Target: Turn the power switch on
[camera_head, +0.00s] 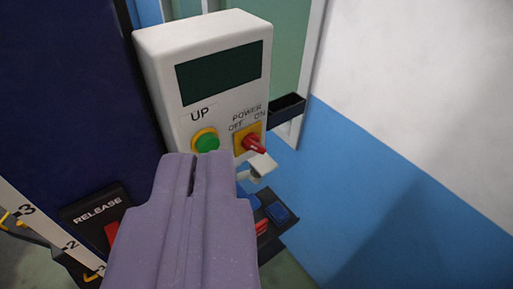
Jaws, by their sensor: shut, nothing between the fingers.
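The power switch (254,143) is a red rotary knob on a yellow plate, under the labels "POWER", "OFF" and "ON". It sits at the lower right of a white control box (158,62) with a dark screen. The knob's thin end points down and to the right; I cannot tell for sure which setting it is at. My gripper (199,158) is shut and empty, in front of the box. Its tips are just below the green button, left of and below the switch. The gripper hides the box's lower left edge.
A green button (207,143) marked "UP" is left of the switch. A black "RELEASE" panel (92,212) is at lower left, beside a numbered scale (45,228). Blue buttons (278,212) show behind my gripper. A blue-and-white wall (400,190) is at the right.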

